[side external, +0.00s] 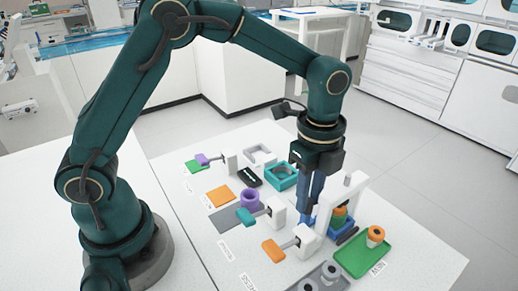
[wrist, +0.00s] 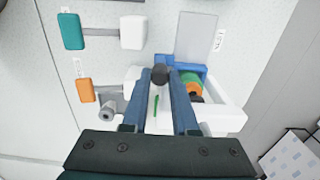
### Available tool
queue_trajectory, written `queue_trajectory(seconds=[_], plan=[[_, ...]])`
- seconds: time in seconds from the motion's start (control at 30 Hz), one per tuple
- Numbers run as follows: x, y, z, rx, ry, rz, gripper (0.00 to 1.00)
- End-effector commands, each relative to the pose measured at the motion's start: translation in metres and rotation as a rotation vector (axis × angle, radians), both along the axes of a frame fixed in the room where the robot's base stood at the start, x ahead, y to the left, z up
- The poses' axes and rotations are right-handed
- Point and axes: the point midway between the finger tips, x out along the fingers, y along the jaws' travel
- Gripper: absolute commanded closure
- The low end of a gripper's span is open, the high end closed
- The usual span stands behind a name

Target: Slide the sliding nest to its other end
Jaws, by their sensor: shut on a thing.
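The sliding nest appears to be the blue block (wrist: 188,60) at the white frame (wrist: 228,112); in the side view its blue part (side external: 342,229) shows low under the white post. An orange and green tube (wrist: 191,87) sits in it; the tube also shows in the side view (side external: 339,216). My gripper (wrist: 160,73) points down with its blue fingers shut on a dark round knob (wrist: 159,76) beside the tube. In the side view my gripper (side external: 308,220) is just left of the white post, and its fingers hide the knob.
A green tray (side external: 362,258) with an orange piece stands at the right. White blocks with orange (side external: 273,249) and teal (side external: 245,216) paddles stand to the left. A grey tray (side external: 318,279) is at the front. A teal holder (side external: 281,178) is behind.

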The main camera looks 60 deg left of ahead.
Motion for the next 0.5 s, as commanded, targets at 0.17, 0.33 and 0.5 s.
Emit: queue_trajectory(seconds=[0.17, 0.33, 0.5], plan=[[0.001, 0.011, 0.001, 0.0, -0.001, 0.003, 1.0], [0.0, 0.02, 0.001, 0.0, -0.002, 0.003, 1.0], [0.0, 0.03, 0.001, 0.0, -0.002, 0.003, 1.0]])
